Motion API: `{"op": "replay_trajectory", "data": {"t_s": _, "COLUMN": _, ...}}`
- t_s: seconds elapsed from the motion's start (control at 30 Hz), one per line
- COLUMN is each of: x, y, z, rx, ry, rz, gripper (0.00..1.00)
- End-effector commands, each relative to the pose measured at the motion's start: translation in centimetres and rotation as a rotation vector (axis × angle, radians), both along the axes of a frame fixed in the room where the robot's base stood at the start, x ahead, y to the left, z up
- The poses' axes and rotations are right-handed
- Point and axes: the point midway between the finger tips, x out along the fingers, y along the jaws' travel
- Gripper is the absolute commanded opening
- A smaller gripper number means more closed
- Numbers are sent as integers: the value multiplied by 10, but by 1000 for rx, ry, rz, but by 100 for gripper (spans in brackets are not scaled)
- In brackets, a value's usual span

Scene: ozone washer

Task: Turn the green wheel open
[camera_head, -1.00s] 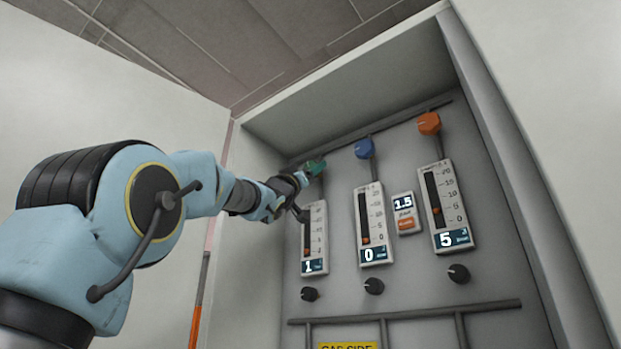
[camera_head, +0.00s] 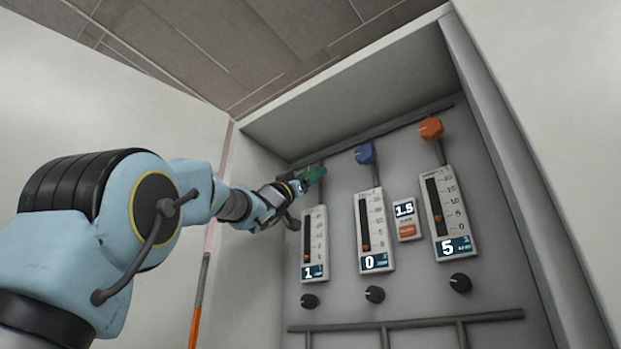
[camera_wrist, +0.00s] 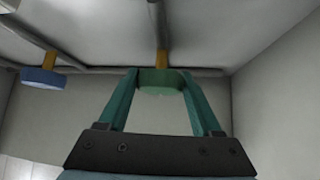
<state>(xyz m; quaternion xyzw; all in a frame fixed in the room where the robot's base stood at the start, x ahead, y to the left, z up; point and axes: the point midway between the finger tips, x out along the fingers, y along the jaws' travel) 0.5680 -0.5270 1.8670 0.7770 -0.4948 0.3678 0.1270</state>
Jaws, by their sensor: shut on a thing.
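The green wheel (camera_wrist: 161,83) sits at the end of a yellow stem on a pipe, between the two green fingers of my gripper (camera_wrist: 160,78) in the wrist view. My gripper is shut on the wheel, one finger on each side. In the head view, my gripper (camera_head: 306,178) reaches the wheel (camera_head: 316,172) from the lower left and hides part of it. Below it stands the left gauge (camera_head: 314,245), whose display reads 1.
A blue wheel (camera_head: 365,154) and an orange wheel (camera_head: 431,128) sit to the right, above gauges reading 0 (camera_head: 370,230) and 5 (camera_head: 450,215). A small 1.5 display (camera_head: 406,220) hangs between them. The cabinet's side wall (camera_head: 255,190) is close on the left.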

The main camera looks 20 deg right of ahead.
Motion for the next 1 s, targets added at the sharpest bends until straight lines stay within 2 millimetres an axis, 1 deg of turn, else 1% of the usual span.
{"op": "replay_trajectory", "data": {"t_s": 0.1, "x": 2, "y": 1, "z": 3, "rx": 42, "ry": -73, "rz": 2, "gripper": 10}}
{"op": "replay_trajectory", "data": {"t_s": 0.5, "x": 1, "y": 1, "z": 2, "rx": 155, "ry": -278, "rz": 1, "gripper": 10}}
{"op": "replay_trajectory", "data": {"t_s": 0.7, "x": 1, "y": 0, "z": 1, "rx": 180, "ry": -322, "rz": 0, "gripper": 10}}
{"op": "replay_trajectory", "data": {"t_s": 1.0, "x": 1, "y": 0, "z": 0, "rx": 186, "ry": -334, "rz": 1, "gripper": 10}}
